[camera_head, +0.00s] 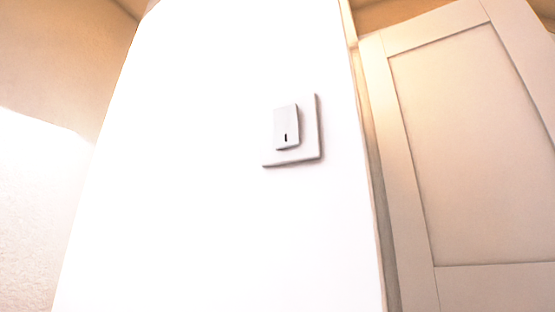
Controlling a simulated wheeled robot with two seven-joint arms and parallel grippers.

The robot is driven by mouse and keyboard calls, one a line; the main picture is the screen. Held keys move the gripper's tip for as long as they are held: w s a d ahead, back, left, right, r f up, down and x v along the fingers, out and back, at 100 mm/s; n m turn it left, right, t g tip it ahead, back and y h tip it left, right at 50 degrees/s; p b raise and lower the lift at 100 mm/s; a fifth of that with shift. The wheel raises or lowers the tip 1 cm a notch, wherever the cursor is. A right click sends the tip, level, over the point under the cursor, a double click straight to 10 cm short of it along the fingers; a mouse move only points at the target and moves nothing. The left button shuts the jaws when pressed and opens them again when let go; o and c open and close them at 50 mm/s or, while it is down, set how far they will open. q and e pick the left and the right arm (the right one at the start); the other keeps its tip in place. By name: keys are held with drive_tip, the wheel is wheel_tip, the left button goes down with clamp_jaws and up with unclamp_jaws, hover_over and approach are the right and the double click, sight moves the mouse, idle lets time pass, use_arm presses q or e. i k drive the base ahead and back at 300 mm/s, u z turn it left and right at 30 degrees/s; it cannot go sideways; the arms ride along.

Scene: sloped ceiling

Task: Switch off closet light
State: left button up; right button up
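A white light switch (287,128) is on a bright white wall, near the middle of the head view. Its rocker stands out from a square white plate (309,148) and bears a small dark mark near its lower end. The rocker looks tilted relative to the plate, but I cannot tell from this whether it is on or off. Neither of my grippers shows in the head view, and nothing touches the switch.
The white wall (210,210) around the switch is bare. A panelled door (475,150) stands to the right, beside a narrow frame edge (372,180). A beige textured wall (45,220) lies to the left, brightly lit in part.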

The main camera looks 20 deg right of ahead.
sight(287, 133)
drive_tip(key=u, duration=0.05)
drive_tip(key=k, duration=1.1)
drive_tip(key=z, duration=0.2)
